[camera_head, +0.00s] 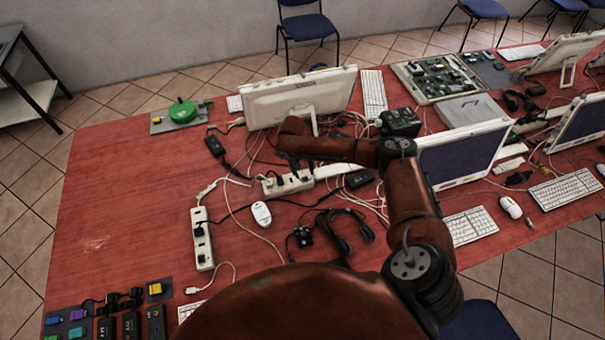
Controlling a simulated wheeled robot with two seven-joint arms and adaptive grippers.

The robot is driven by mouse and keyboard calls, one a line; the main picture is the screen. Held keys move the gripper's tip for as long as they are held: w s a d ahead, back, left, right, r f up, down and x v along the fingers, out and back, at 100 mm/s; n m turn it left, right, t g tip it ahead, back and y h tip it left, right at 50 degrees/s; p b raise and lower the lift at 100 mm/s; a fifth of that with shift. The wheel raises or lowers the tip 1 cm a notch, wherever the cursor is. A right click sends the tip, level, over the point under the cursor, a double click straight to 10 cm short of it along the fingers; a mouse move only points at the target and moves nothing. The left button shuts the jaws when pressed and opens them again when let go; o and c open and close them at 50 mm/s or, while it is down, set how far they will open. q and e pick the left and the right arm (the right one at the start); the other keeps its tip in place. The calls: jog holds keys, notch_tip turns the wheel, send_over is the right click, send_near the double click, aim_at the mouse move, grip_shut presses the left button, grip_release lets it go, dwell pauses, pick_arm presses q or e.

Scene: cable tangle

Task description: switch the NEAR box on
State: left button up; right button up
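A white socket box (203,251) stands lengthwise on the red table at left centre, with black plugs in it; it is the nearer of the two socket boxes I see. A second white socket box (271,188) lies farther back, with dark plugs in it and cables around it. Switch positions are too small to tell. My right arm reaches in from the lower right and bends left over the table. Its gripper (294,166) points down above the farther box; the fingers are small and dark, and I cannot tell whether they touch it. My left gripper is not in view.
Tangled black and white cables spread around the boxes. A white mouse (261,214) and black headphones (345,231) lie nearby. A monitor (299,97) stands behind, another (462,156) to the right. Coloured modules (77,315) sit at the front left.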

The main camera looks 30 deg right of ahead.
aim_at(305, 178)
jog(key=f, duration=0.3)
jog(key=shift+w+d+f, duration=0.1)
jog(key=shift+w+f, duration=0.1)
jog(key=shift+f, duration=0.15)
jog(key=shift+d+f, duration=0.2)
jog(key=shift+f, duration=0.2)
jog(key=shift+s+r, duration=0.1)
jog(key=shift+s, duration=0.1)
jog(key=shift+w, duration=0.25)
jog(key=shift+c, duration=1.1)
jog(key=shift+s, duration=0.1)
jog(key=c, duration=0.5)
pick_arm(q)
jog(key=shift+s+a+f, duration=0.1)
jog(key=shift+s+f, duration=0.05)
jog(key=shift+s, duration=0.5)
pick_arm(e)
grip_shut()
